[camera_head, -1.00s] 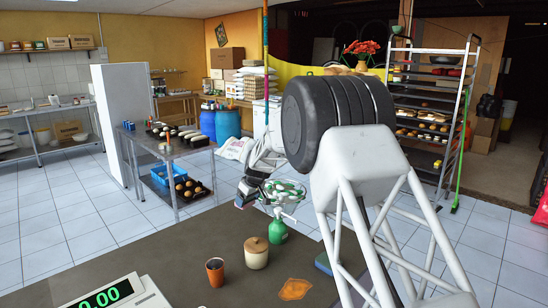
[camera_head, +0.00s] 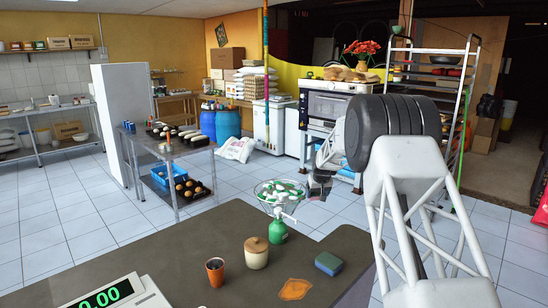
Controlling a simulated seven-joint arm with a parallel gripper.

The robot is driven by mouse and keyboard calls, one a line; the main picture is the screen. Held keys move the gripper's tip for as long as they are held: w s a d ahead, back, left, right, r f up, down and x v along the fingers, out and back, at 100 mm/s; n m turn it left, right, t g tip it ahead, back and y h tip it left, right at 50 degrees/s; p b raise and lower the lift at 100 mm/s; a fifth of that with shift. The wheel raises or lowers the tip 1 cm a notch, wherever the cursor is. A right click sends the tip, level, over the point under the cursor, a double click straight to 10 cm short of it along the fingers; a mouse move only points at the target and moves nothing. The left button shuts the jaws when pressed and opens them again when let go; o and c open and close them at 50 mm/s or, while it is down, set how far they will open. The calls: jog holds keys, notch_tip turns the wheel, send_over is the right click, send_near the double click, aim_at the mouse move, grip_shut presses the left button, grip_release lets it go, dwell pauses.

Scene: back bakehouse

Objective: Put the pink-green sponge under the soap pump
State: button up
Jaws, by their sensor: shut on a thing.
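My gripper (camera_head: 320,186) is at the middle right, beyond the work table's far edge and just right of the wire dish. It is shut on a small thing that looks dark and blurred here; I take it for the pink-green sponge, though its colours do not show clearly. No pink-green sponge shows on the table. A green bottle-like body (camera_head: 278,231) with a pale stem stands upright on the table, left of and below my gripper; it is the likeliest soap pump. A dish (camera_head: 280,190) of green and white pieces appears above it.
Bare tabletop lies between the green body and the blue-green sponge.

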notch_tip(320, 180, down, 8)
jog(key=s+m, duration=0.1)
jog(key=shift+a+f+m+h, duration=0.2)
jog(key=shift+a+m+h, duration=0.2)
dwell(0.4)
dwell(1.6)
jog(key=s+a+r+n+g+y, duration=0.1)
jog(key=s+a+r+n, duration=0.25)
jog(key=s+r, duration=0.4)
jog(key=s+a+r+n+g+y, duration=0.1)
jog(key=s+a+r+n+y, duration=0.1)
jog(key=s+r+n, duration=0.45)
jog(key=s+a+r+n+g+y, duration=0.1)
jog(key=s+a+r+n, duration=0.2)
jog(key=s+r, duration=0.65)
jog(key=s+f+n+g, duration=0.1)
jog(key=s+f+n, duration=0.3)
jog(key=s, duration=0.6)
jog(key=s+a+f+n+g, duration=0.1)
jog(key=s+f+n, duration=0.3)
jog(key=s, duration=0.7)
jog(key=s+a+f+n+g, duration=0.1)
jog(key=s+f+n, duration=0.3)
jog(key=s, duration=0.6)
jog(key=shift+s+a+f+n+g+h, duration=0.1)
jog(key=shift+s+f+n+g+h, duration=0.1)
jog(key=shift+n+g, duration=0.3)
jog(key=shift+s+f+n+g+h, duration=0.1)
jog(key=shift+s+n+g+h, duration=0.1)
jog(key=shift+n+g, duration=0.25)
